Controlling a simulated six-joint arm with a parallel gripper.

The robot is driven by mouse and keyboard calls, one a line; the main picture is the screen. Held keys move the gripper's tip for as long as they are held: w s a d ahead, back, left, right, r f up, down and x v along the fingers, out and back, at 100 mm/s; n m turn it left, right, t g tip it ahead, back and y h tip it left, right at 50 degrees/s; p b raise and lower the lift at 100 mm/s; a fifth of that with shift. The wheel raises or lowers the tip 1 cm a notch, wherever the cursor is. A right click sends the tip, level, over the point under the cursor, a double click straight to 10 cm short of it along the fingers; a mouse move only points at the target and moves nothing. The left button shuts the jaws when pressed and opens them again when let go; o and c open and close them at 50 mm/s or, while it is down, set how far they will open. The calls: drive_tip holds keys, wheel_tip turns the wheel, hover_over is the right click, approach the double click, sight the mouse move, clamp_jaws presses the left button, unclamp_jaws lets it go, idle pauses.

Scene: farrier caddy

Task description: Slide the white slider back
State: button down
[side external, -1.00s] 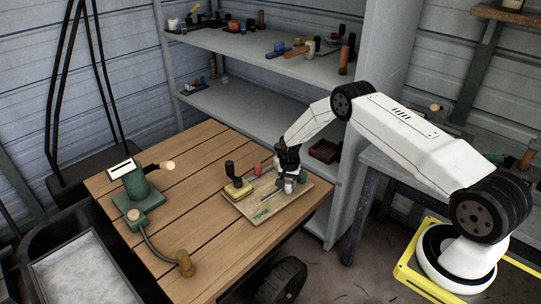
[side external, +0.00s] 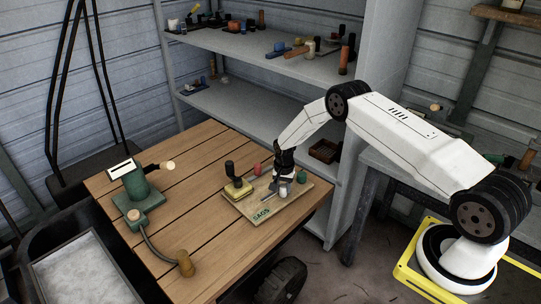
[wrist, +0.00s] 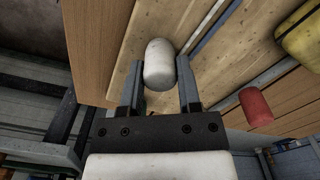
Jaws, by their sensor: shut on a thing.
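The white slider (wrist: 159,63) is a rounded white knob between the two fingers of my gripper (wrist: 160,88) in the wrist view. The fingers are shut on its sides. In the side external view my gripper (side external: 280,183) reaches down over the wooden board (side external: 288,212), and the white slider (side external: 285,191) shows partly at its tips. A grey rail (wrist: 218,28) runs along the board beside the slider. How the slider's base sits in its track is hidden.
A red knob (side external: 257,169), a green knob (side external: 302,178) and a yellow block with a black handle (side external: 238,188) stand on or around the board. A green lamp-like device (side external: 137,187) stands at the table's left. The shelf (side external: 275,62) rises behind.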

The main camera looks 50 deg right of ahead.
sight(272, 203)
drive_tip(key=a, duration=0.5)
drive_tip(key=shift+w+a, duration=0.25)
drive_tip(key=shift+w, duration=0.05)
drive_tip(key=shift+c, duration=1.4)
unclamp_jaws()
drive_tip(key=shift+d+r, duration=0.1)
wheel_tip(272, 203, up, 8)
drive_tip(key=shift+f, duration=0.2)
